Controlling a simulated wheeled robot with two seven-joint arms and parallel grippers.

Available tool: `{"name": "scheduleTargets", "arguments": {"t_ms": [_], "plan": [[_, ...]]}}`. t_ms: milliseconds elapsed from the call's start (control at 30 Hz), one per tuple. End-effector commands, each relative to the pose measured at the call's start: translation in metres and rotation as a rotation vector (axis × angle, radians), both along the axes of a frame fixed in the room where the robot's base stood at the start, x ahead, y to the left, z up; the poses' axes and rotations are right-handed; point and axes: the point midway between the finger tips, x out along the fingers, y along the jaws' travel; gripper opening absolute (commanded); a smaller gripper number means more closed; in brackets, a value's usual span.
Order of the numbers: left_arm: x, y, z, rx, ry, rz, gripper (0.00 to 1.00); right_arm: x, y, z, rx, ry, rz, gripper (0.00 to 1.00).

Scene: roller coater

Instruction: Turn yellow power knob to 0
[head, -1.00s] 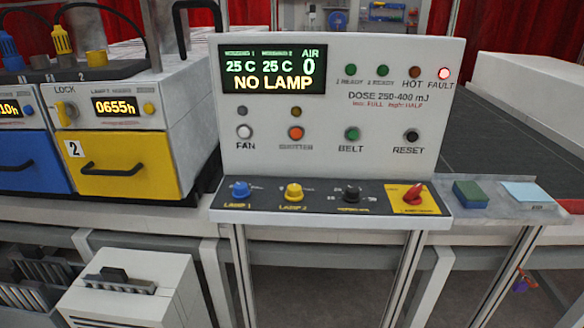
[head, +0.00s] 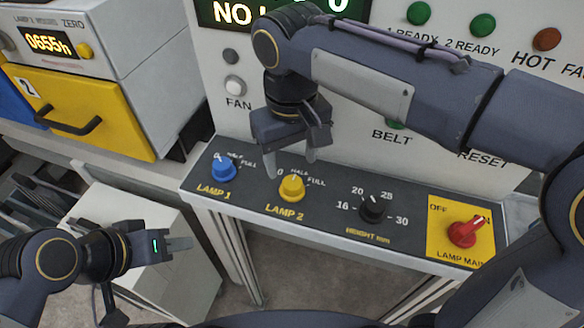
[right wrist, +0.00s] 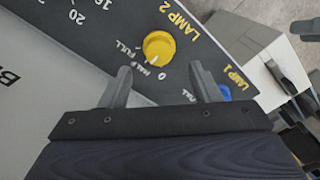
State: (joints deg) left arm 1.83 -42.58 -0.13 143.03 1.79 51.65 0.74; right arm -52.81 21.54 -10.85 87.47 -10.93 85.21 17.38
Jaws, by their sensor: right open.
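The yellow LAMP 2 knob (head: 292,188) sits on the dark sloped control strip. Its white mark points about at HALF; the 0 label is to the left of HALF in the head view. My right gripper (head: 290,158) is open, fingers pointing down, just behind and above the knob. In the right wrist view the yellow knob (right wrist: 158,46) lies just beyond the open fingertips (right wrist: 160,68), roughly centred between them; I see no contact. My left gripper (head: 180,251) is low at the left, away from the panel; its jaw opening is unclear.
The blue LAMP 1 knob (head: 223,168) is close on the left of the yellow one. The black height knob (head: 371,207) and red LAMP MAIN switch (head: 465,232) are to the right. The upright panel face (head: 234,118) stands right behind the right gripper.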

Motion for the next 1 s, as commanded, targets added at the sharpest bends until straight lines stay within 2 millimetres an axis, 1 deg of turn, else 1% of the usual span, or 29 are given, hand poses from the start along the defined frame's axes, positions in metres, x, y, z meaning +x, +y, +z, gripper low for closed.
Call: {"name": "scheduleTargets", "arguments": {"t_ms": [33,100,300,467,700,1000], "plan": [[0.000,0.000,-0.001,0.000,0.000,0.000,0.36,-0.001,-0.001,-0.010,-0.002,0.004,-0.001,0.57],[0.000,0.000,-0.002,0.000,0.000,0.000,0.36,0.000,-0.001,-0.022,-0.002,0.004,-0.001,0.57],[0.000,0.000,-0.002,0.000,0.000,0.000,0.36,0.000,-0.001,-0.048,0.001,0.002,-0.001,0.57],[0.000,0.000,-0.002,0.000,0.000,0.000,0.36,0.000,-0.001,-0.057,0.003,0.000,-0.001,0.57],[0.000,0.000,-0.002,0.000,0.000,0.000,0.36,0.000,-0.001,-0.057,0.003,0.000,-0.002,0.57],[0.000,0.000,-0.002,0.000,0.000,0.000,0.36,0.000,-0.001,-0.057,0.003,0.000,-0.001,0.18]]}}
